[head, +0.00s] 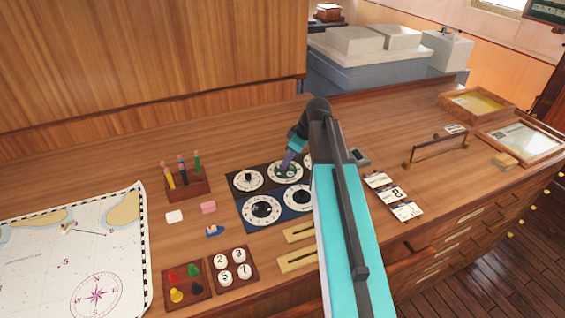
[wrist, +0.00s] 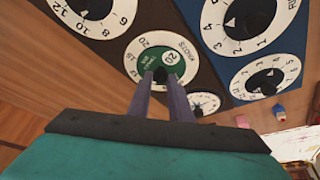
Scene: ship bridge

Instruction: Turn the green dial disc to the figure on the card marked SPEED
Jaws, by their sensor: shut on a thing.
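The green dial disc (wrist: 149,65) sits inside a white figured ring on the brown panel. A white round mark reading 20 shows on the disc, and the ring carries figures such as 20 and 19. In the head view the green disc (head: 285,170) is partly covered by my gripper (head: 286,167). Several white cards (head: 393,193) lie right of my arm. One shows an 8; I cannot read which is marked SPEED.
Other dials stand close by: one black-knobbed dial (head: 247,180) to the left and blue-panel dials (head: 262,209) in front. A pencil rack (head: 186,184), a chart (head: 75,255) and small blocks lie left. A brass handle (head: 436,149) stands right. My arm hides some dials.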

